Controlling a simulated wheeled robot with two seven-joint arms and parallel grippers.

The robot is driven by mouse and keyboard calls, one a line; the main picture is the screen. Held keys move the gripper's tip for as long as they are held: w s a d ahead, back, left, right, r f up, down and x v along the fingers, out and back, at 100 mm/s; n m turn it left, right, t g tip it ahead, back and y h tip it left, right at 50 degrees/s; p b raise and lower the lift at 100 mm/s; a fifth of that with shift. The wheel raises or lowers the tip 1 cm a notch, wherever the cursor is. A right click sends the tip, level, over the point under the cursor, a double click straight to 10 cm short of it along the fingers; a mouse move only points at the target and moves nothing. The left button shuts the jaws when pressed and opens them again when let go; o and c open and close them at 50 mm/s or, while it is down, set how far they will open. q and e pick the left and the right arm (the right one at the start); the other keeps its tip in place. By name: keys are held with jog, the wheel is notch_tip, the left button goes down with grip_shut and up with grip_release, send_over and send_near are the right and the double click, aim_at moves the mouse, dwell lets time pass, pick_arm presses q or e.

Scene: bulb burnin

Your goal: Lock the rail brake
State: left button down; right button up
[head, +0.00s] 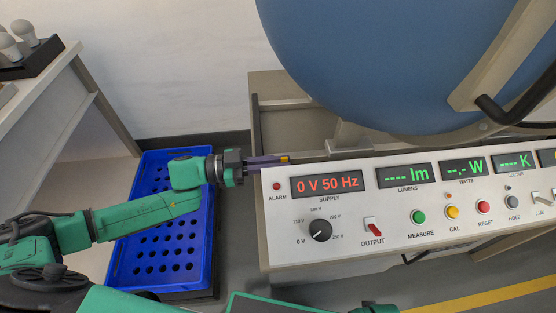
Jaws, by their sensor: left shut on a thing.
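My left gripper (272,161) reaches in from the left, just behind the top left corner of the control panel. A grey rail-like frame (295,118) lies behind the panel, under the big blue sphere (370,60). My right gripper is not in view.
The control panel (345,242) fills the right, with a supply display (327,184), a dial (320,230) and a red output switch (373,225). A blue perforated crate (135,215) sits under my left arm. Bulbs (23,30) stand on a side table at upper left.

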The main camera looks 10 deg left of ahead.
pick_arm(q)
jog(key=c, duration=1.2)
grip_release()
jog(key=shift+c, duration=0.2)
jog(key=shift+a, duration=0.1)
jog(key=v, duration=1.4)
jog(key=shift+a+p, duration=0.25)
jog(key=shift+p, duration=0.2)
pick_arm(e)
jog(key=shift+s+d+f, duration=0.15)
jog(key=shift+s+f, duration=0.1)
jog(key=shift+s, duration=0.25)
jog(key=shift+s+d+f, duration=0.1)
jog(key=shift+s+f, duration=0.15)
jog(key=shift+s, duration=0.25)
pick_arm(q)
jog(key=shift+s, duration=0.1)
